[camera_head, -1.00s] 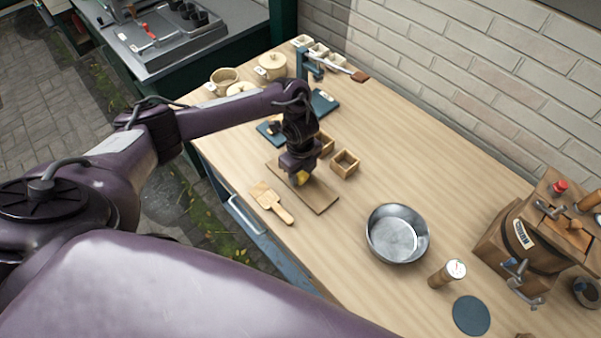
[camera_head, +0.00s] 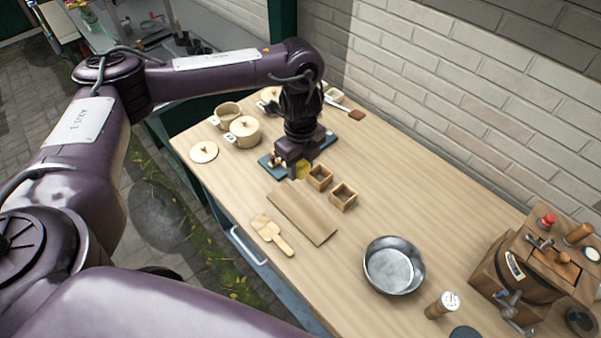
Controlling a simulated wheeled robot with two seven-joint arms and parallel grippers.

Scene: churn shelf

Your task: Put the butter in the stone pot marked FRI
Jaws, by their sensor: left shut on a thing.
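My left gripper (camera_head: 299,170) points down near the back left of the wooden table, shut on the yellow butter (camera_head: 304,169). It holds the butter by the dark blue board, beyond the wooden board; the gripper hides part of the butter. An open stone pot (camera_head: 228,115) with a small tag stands at the back left. A lidded stone pot (camera_head: 245,132) with a tag stands beside it, and another (camera_head: 269,94) is partly hidden behind my arm. The tag writing is too small to read. My right gripper is not in view.
A loose round lid (camera_head: 204,152) lies left of the pots. The wooden board (camera_head: 302,212), wooden paddles (camera_head: 272,236) and two small square boxes (camera_head: 343,196) are nearer. A metal bowl (camera_head: 393,266) and a wooden churn (camera_head: 527,270) stand to the right. A brick wall borders the back.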

